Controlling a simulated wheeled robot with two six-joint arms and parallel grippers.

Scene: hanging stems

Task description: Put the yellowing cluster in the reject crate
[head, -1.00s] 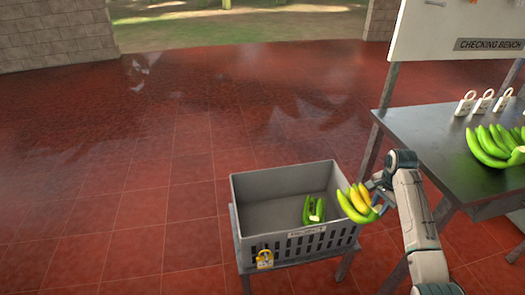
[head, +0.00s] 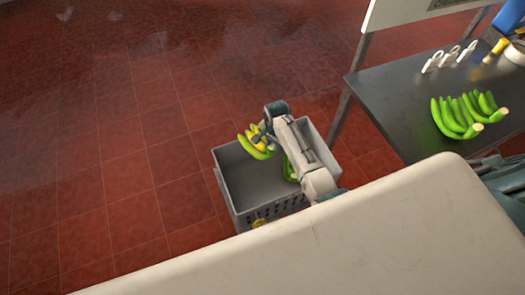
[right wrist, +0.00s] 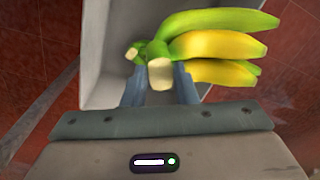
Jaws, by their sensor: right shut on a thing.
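The yellowing cluster (head: 257,152), with yellow fruit between green ones, hangs from my right gripper (head: 263,133) over the back of the grey reject crate (head: 238,178). In the right wrist view, the two fingers of my right gripper (right wrist: 158,90) are shut on the stem end of the yellowing cluster (right wrist: 215,45). The crate (right wrist: 103,45) shows below it there. A green cluster (head: 289,169) lies inside the crate, partly hidden by my right arm. My left gripper is not in view.
The checking bench (head: 391,95) stands at the right with green clusters (head: 466,114) and several white tags (head: 449,57) on it. Part of my own body covers the lower right. Red tiled floor (head: 110,150) is clear left of the crate.

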